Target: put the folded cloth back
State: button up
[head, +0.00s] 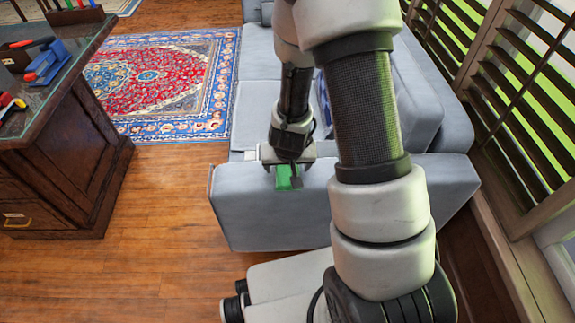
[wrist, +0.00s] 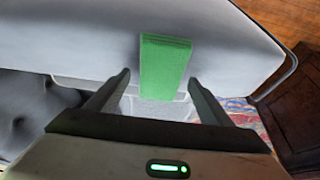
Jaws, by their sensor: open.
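A green folded cloth (head: 284,178) lies on the arm of the grey-blue sofa (head: 265,213). In the wrist view the cloth (wrist: 164,64) is a flat green strip on the pale sofa arm (wrist: 85,40). My gripper (head: 286,178) is over the sofa arm at the cloth. In the wrist view my gripper (wrist: 158,78) is open, with one finger on each side of the cloth and a gap to each. My gripper and arm hide part of the cloth in the head view.
A dark wood desk (head: 75,165) with tools on top stands at the left. A red and blue rug (head: 165,80) lies behind it. Shuttered windows (head: 510,90) line the right side. Wood floor (head: 150,250) is clear between desk and sofa.

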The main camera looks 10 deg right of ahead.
jog(key=shift+r, duration=0.1)
jog(key=s+a+r+y+p, duration=0.1)
jog(key=s+r+p, duration=0.1)
jog(key=r, duration=0.7)
jog(key=s+a+r+n+t+y+p, duration=0.1)
jog(key=s+a+r+p, duration=0.15)
jog(key=r, duration=0.75)
jog(key=s+a+r+y+p, duration=0.1)
jog(key=s+r, duration=0.2)
jog(key=r, duration=0.6)
jog(key=s+d+r+n+h, duration=0.1)
jog(key=s+d+r, duration=0.3)
jog(key=s+r, duration=0.6)
jog(key=shift+s+d+r+h, duration=0.25)
jog(key=shift+s+d+h, duration=0.1)
jog(key=shift+h, duration=0.15)
